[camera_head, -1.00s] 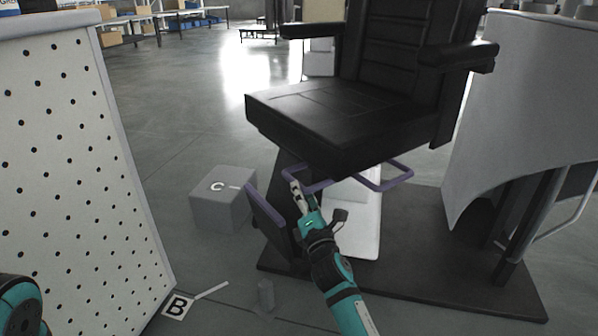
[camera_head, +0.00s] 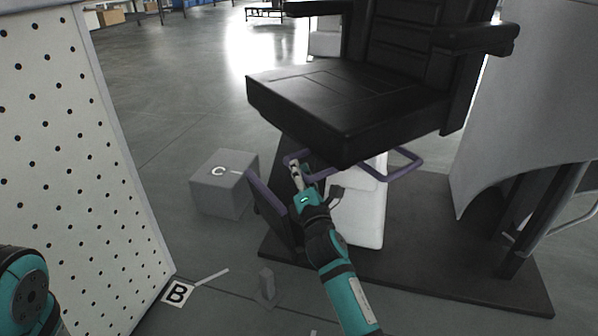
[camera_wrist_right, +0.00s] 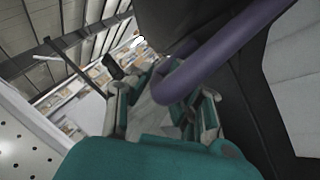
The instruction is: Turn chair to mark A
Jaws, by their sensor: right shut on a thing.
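The black chair (camera_head: 345,100) stands on a white pedestal (camera_head: 362,215) over a dark base plate (camera_head: 440,245), with its seat corner toward me. A purple bar (camera_head: 400,170) runs in a loop under the seat. My right gripper (camera_head: 296,172) is shut on the purple bar at its left end; the bar (camera_wrist_right: 220,50) crosses between the fingers (camera_wrist_right: 160,105) in the right wrist view. Mark B (camera_head: 178,292) lies on the floor at lower left, and mark C (camera_head: 218,171) is on a grey box. I see no mark A. Only a part of my left arm shows, at lower left; its gripper is out of view.
A white perforated panel (camera_head: 70,150) stands close on the left. A grey curved panel (camera_head: 525,100) stands on the right. A dark purple-edged footrest (camera_head: 268,205) is beside the pedestal. Open floor (camera_head: 180,100) lies beyond the box.

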